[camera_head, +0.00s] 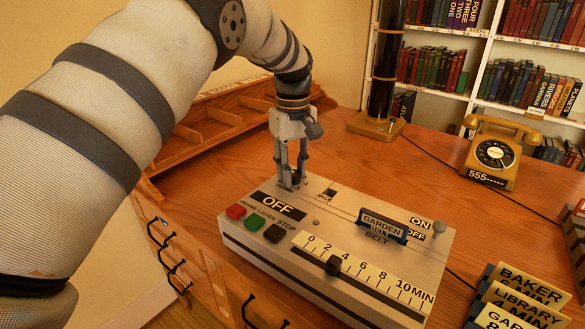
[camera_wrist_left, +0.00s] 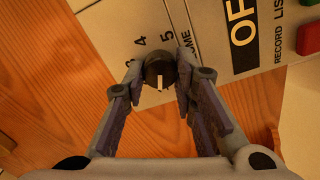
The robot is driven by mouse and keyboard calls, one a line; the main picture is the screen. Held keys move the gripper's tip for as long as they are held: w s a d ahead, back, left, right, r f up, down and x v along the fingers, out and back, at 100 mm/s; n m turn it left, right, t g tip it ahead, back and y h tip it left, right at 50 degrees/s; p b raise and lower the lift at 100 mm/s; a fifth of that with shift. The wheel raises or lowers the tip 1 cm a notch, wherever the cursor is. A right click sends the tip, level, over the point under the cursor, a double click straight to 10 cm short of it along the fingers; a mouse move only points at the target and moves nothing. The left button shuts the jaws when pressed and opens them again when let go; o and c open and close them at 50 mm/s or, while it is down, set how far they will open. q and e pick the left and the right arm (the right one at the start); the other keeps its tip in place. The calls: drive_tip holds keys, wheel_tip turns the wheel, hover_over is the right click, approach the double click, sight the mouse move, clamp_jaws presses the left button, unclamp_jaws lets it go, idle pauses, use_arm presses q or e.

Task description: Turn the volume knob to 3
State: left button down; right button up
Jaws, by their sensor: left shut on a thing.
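The volume knob (camera_wrist_left: 160,68) is a small round dark knob with a white pointer line, at the top middle of the left wrist view. The pointer line faces down in that picture, towards my wrist. The printed 4 (camera_wrist_left: 140,41) and 5 (camera_wrist_left: 166,35) show beside the knob; other marks are partly hidden by the fingers. My left gripper (camera_head: 290,183) reaches down to the far left corner of the cream recorder box (camera_head: 335,205). In the left wrist view its fingers (camera_wrist_left: 159,78) are shut on the knob from both sides. My right gripper is not in view.
The box carries red, green and black buttons (camera_head: 255,223), an OFF label, a slider (camera_head: 333,266) and a GARDEN cartridge (camera_head: 382,226). A yellow telephone (camera_head: 493,152) stands at the right, name plates (camera_head: 515,300) at the lower right.

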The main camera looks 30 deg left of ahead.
use_arm(q)
drive_tip(key=m, duration=0.4)
drive_tip(key=shift+m, duration=0.3)
drive_tip(key=m, duration=0.4)
drive_tip(key=shift+m, duration=0.3)
drive_tip(key=m, duration=0.4)
drive_tip(key=shift+d, duration=0.1)
drive_tip(key=shift+m, duration=2.5)
drive_tip(key=c, duration=1.3)
unclamp_jaws()
